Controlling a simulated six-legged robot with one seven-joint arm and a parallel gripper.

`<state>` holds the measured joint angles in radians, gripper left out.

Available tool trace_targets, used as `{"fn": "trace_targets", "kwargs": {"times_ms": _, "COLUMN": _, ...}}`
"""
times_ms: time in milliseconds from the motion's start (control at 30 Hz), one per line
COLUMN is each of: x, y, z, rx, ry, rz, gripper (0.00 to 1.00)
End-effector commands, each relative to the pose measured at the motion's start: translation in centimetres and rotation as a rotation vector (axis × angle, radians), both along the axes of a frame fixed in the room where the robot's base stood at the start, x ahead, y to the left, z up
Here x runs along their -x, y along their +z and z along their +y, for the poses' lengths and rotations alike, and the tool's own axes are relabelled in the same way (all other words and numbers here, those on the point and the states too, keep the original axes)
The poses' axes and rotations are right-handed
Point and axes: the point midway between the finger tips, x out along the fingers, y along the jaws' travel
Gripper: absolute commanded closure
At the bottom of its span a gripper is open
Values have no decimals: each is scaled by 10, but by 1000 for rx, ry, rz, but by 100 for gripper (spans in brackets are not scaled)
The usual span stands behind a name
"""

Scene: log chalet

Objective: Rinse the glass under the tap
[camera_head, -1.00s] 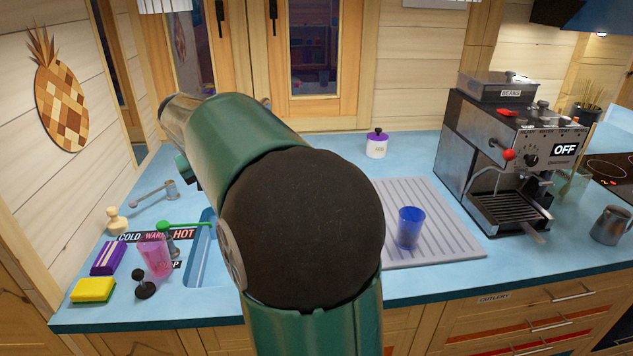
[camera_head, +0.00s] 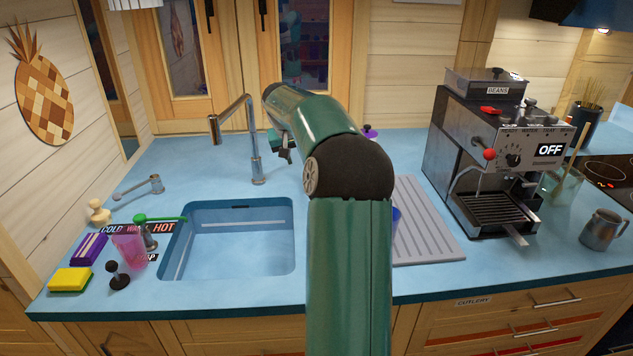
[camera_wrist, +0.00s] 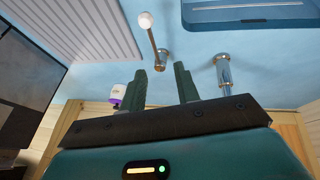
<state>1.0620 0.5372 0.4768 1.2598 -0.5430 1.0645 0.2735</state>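A blue glass (camera_head: 397,214) stands on the grey ribbed drainboard (camera_head: 430,235), mostly hidden behind my arm. A pink translucent tumbler (camera_head: 128,248) stands left of the sink. The metal tap (camera_head: 256,150) rises behind the blue sink (camera_head: 238,250), its spout bent left. A green handle (camera_head: 160,219) lies by labels reading COLD, WARM and HOT. My gripper (camera_wrist: 172,85) is open and empty, above the counter behind the sink. It is partly visible in the head view (camera_head: 284,150). In the wrist view, a metal post (camera_wrist: 222,70) and a white-tipped metal lever (camera_wrist: 155,38) show near the fingers.
A coffee machine (camera_head: 500,165) marked OFF stands right of the drainboard, with a metal jug (camera_head: 602,230) beside it. A yellow sponge (camera_head: 70,280), purple box (camera_head: 88,248) and black tamper-like item (camera_head: 118,275) crowd the front left. A purple-lidded jar (camera_wrist: 118,97) is near my gripper.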

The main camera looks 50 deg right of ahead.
Motion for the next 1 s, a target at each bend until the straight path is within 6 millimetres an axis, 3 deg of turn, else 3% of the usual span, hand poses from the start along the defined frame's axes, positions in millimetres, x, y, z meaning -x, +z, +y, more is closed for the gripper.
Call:
{"fn": "trace_targets", "kwargs": {"times_ms": 100, "x": 4, "y": -4, "z": -11, "rx": -4, "ry": -20, "rz": -3, "gripper": 68}}
{"fn": "trace_targets", "kwargs": {"times_ms": 367, "x": 0, "y": -20, "z": -18, "rx": -6, "ry": -23, "rz": -3, "gripper": 68}}
{"fn": "trace_targets", "kwargs": {"times_ms": 800, "x": -10, "y": -97, "z": -52, "rx": -7, "ry": -23, "rz": -3, "gripper": 68}}
{"fn": "trace_targets", "kwargs": {"times_ms": 1000, "x": -12, "y": -122, "z": -65, "rx": -6, "ry": -23, "rz": -3, "gripper": 68}}
